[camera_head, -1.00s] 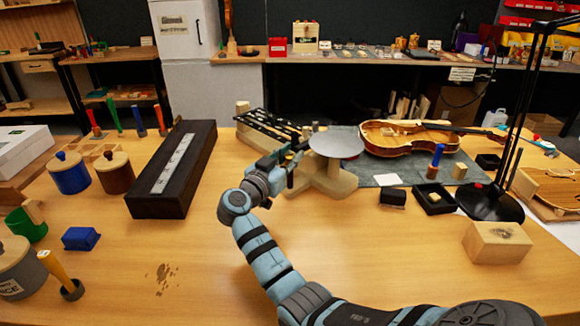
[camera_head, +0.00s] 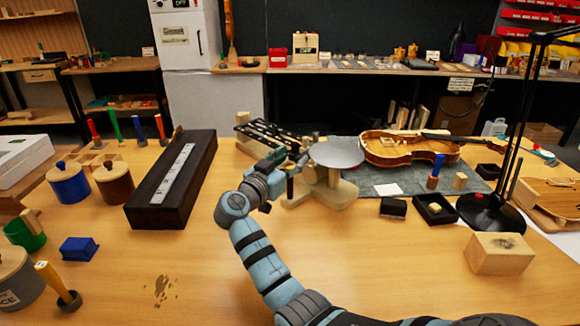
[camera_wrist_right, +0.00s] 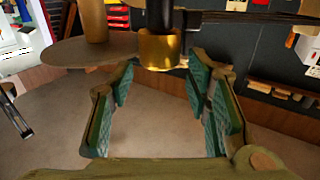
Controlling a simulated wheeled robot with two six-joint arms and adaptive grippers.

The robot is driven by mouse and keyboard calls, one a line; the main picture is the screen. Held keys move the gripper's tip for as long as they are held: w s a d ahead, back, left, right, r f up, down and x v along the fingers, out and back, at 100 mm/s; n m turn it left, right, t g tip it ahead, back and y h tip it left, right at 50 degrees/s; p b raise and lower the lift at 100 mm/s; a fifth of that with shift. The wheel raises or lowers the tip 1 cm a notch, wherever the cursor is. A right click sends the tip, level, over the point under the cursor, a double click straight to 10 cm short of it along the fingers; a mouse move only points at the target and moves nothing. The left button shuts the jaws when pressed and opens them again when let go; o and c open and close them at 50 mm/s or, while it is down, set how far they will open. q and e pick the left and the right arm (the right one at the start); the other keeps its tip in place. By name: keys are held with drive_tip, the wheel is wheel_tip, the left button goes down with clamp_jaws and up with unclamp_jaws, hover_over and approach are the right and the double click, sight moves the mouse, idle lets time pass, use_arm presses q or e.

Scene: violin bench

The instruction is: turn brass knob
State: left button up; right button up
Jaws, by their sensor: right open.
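The brass knob (camera_wrist_right: 160,48) shows in the right wrist view as a gold cylinder hanging under a dark bar. My right gripper (camera_wrist_right: 163,64) is open, with its green-padded fingers on either side below the knob in the picture. I see no finger closed on it. In the head view my right gripper (camera_head: 289,160) is at the wooden stand (camera_head: 335,194) with a round grey plate (camera_head: 336,154); the knob is hard to make out there. The plate also shows in the wrist view (camera_wrist_right: 80,54), left of the knob. My left gripper is not in view.
A black slatted rack (camera_head: 272,133) lies just behind the gripper. A violin body (camera_head: 400,150) is on the grey mat right of the stand. A long dark box (camera_head: 160,195) lies to the left. A wooden block (camera_head: 498,254) and black lamp (camera_head: 490,212) are at right.

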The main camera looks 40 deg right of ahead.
sight(291, 166)
wheel_tip(291, 166, up, 8)
